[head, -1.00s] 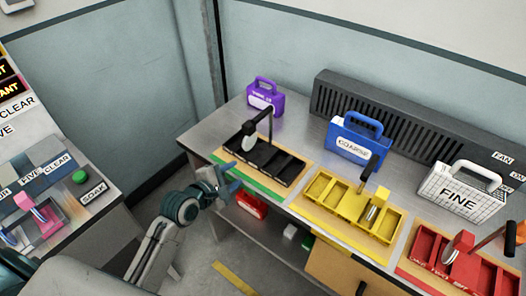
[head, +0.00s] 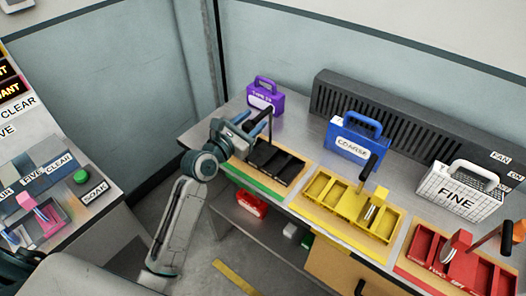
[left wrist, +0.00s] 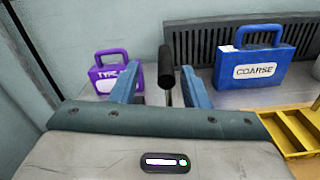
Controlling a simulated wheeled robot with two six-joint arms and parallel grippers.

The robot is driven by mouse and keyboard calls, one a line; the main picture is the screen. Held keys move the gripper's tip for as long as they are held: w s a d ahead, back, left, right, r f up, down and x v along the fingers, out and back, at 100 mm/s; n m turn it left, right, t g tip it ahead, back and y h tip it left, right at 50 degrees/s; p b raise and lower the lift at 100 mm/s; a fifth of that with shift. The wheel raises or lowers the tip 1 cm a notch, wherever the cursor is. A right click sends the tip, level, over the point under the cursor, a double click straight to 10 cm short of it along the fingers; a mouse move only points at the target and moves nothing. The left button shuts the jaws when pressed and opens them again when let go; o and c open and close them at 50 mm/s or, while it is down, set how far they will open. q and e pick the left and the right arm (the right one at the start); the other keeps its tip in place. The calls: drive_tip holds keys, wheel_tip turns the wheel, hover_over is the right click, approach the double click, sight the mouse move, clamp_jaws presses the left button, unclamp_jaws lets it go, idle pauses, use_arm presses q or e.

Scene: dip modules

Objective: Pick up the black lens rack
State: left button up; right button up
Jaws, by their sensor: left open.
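The black lens rack (head: 278,163) sits on its wooden, green-edged base at the left end of the bench, partly hidden by my left arm in the head view. Its upright black handle shows in the left wrist view (left wrist: 167,58). My left gripper (head: 250,122) is open at the handle, above the rack's left part. In the left wrist view the handle stands between the blue fingers (left wrist: 160,75), closer to the right one. I cannot tell whether they touch it. My right gripper is not in view.
A purple case (head: 265,97) stands behind the rack. A blue COARSE case (head: 354,143) and a white FINE case (head: 458,192) stand further right. A yellow rack (head: 345,212) and a red rack (head: 470,268) sit along the front. A dark vented unit (head: 400,115) backs the bench.

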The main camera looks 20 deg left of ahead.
sight(270, 108)
use_arm(q)
drive_tip(key=x, duration=0.3)
drive_tip(key=shift+w+d+r+p, duration=0.15)
drive_tip(key=shift+w+d+p, duration=0.1)
drive_tip(key=shift+d+p, duration=0.2)
drive_tip(key=shift+w+d, duration=0.2)
drive_tip(key=shift+w, duration=0.2)
drive_tip(key=shift+s+a, duration=0.1)
drive_tip(key=shift+c, duration=0.2)
clamp_jaws()
